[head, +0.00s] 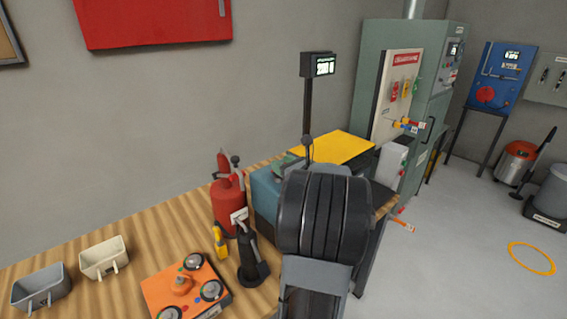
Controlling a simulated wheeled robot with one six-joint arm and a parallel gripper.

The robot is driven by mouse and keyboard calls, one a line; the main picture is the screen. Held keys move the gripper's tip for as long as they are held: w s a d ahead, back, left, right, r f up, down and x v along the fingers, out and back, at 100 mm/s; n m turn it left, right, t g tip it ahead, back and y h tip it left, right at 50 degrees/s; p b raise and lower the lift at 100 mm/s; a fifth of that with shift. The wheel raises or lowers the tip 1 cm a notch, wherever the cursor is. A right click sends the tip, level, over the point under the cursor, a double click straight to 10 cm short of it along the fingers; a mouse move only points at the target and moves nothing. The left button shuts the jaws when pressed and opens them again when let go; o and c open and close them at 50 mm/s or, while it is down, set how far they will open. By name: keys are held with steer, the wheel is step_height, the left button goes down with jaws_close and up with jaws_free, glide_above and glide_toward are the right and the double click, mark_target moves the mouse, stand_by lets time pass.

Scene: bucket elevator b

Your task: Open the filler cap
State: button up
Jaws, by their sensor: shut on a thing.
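I cannot pick out a filler cap for certain in the head view. A teal machine housing (264,203) stands at the right end of the wooden bench, with a small green part (289,164) on top. My dark ribbed arm link stands in front of this housing and covers much of it. My gripper does not show; it is hidden behind my arm, so what it touches cannot be seen.
A red can (228,203), a black hand tool (249,262), a yellow tool (219,242), an orange panel (184,289) and two bins, one cream (103,259) and one grey (40,287), occupy the bench (150,238). A yellow plate (335,147) lies behind. Floor at right is mostly clear.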

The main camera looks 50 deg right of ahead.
steer(key=w+r+g+p, duration=0.1)
steer(key=r+g+p, duration=0.1)
steer(key=p, duration=0.3)
steer(key=shift+w, duration=0.1)
steer(key=g+p, duration=0.2)
steer(key=p, duration=0.1)
steer(key=shift+w+d, duration=0.1)
steer(key=shift+w, duration=0.3)
steer(key=shift+w+f+g+y+p, duration=0.15)
steer(key=shift+w+g+y+p, duration=0.15)
steer(key=shift+w+g+p, duration=0.4)
steer(key=shift+w+d+f+g, duration=0.1)
steer(key=shift+w+g, duration=0.2)
steer(key=shift+g, duration=0.5)
steer(key=shift+w+d+f+g, duration=0.1)
steer(key=shift+w+g, duration=0.15)
steer(key=shift+g, duration=0.55)
steer(key=shift+w+a+f+g, duration=0.1)
steer(key=shift+f+g, duration=0.05)
steer(key=shift+g, duration=0.15)
steer(key=shift+c, duration=0.2)
steer(key=o, duration=0.6)
steer(key=shift+o, duration=0.2)
steer(key=shift+r, duration=0.2)
